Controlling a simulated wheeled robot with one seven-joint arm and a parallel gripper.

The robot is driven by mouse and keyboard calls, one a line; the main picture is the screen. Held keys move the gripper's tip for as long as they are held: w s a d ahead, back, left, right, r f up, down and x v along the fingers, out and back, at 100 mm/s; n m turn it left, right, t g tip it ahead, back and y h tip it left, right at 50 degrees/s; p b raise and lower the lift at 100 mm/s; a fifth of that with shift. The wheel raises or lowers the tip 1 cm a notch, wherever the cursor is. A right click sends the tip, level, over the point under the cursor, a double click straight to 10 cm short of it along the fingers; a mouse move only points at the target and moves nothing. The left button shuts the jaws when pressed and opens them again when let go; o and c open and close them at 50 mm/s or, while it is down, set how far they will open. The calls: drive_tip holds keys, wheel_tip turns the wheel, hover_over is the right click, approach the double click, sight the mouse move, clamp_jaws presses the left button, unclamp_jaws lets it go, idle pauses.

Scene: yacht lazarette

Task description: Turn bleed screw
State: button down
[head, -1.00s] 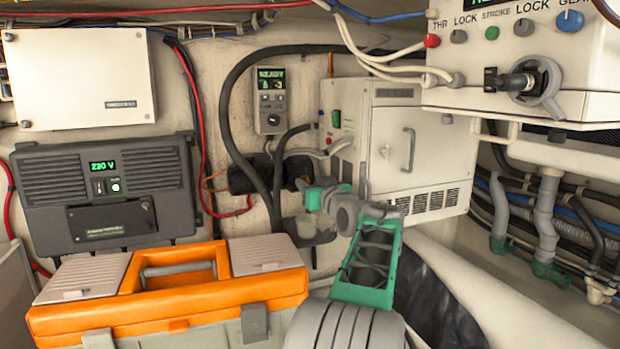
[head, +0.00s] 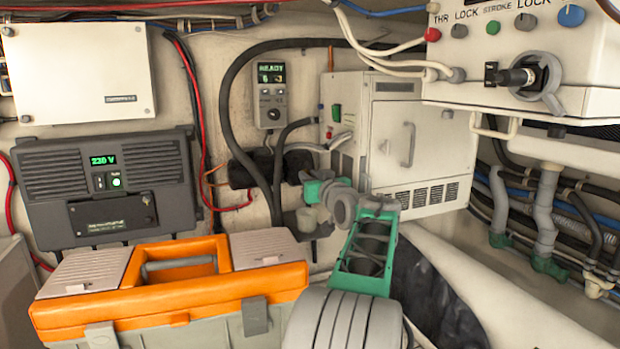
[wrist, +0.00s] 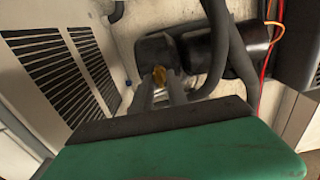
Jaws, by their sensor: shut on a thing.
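The bleed screw (wrist: 160,74) shows in the wrist view as a small brass-yellow piece at the tips of my gripper. It sits in front of a dark rounded housing (wrist: 155,50). My gripper (wrist: 161,84) has its two grey fingers close together, shut on the screw, one on each side of it. In the head view my gripper (head: 309,216) reaches toward the back wall, low and left of the white vented cabinet. The screw is too small or hidden to make out there. How far the screw is turned cannot be told.
A dark cylinder (wrist: 222,48) and thick hoses crowd the housing. The white vented cabinet (head: 440,140) stands right of my gripper. An orange toolbox (head: 215,295) lies at lower left. A white control box (head: 450,75) overhangs at upper right.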

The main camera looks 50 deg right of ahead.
drive_tip(key=shift+f+b, duration=0.15)
drive_tip(key=shift+b, duration=0.4)
drive_tip(key=n+b, duration=0.6)
drive_tip(key=n, duration=0.6)
drive_tip(key=n+b, duration=0.7)
drive_tip(key=n, duration=0.5)
drive_tip(key=n+b, duration=0.7)
drive_tip(key=n, duration=0.4)
drive_tip(key=shift+f+n, duration=0.25)
drive_tip(key=shift+n, duration=0.15)
